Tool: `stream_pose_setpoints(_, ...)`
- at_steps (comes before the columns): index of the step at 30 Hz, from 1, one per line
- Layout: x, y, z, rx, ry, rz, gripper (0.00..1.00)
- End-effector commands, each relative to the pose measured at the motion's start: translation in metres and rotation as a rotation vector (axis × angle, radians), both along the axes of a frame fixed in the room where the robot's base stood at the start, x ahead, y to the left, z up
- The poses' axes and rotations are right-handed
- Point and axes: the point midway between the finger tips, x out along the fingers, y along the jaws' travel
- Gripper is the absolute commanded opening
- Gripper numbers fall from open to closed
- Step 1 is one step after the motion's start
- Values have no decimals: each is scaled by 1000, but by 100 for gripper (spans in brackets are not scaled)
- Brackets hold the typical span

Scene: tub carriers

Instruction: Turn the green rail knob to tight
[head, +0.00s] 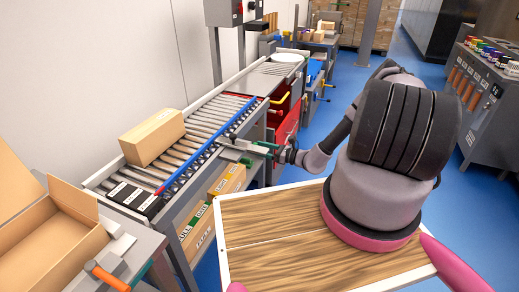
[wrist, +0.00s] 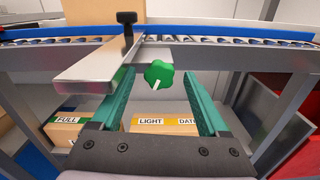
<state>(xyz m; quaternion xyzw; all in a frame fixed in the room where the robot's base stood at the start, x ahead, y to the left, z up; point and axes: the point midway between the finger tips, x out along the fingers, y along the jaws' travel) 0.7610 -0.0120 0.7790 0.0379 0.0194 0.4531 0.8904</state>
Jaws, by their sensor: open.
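The green rail knob (wrist: 159,73) is a lobed knob at the middle of the wrist view, beside a flat metal bracket (wrist: 98,68) under the conveyor edge. A short white mark on it points down and slightly left. No tight or loose label is readable. My gripper (wrist: 160,80) is open, with one green finger left of the knob and one right of it. Gaps show on both sides; I cannot tell how deep the knob sits between the fingers. In the head view my gripper (head: 268,149) is at the conveyor's near side, and the knob cannot be told apart from the green fingers.
A blue rail (head: 207,152) runs along the roller conveyor (head: 207,119), which carries a cardboard box (head: 153,136). A black knob (wrist: 127,18) stands above the bracket. Labelled cartons (wrist: 160,124) lie on a shelf below. An open carton (head: 45,245) is at lower left.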

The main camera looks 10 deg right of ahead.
Motion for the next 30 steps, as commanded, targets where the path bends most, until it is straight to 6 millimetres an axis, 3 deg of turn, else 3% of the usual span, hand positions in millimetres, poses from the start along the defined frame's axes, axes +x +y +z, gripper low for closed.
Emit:
stream_pose_setpoints(8,1,1,0,0,0,1,78)
stream_pose_setpoints(14,1,1,0,0,0,1,1)
stream_pose_setpoints(30,1,2,0,85,116,2,0)
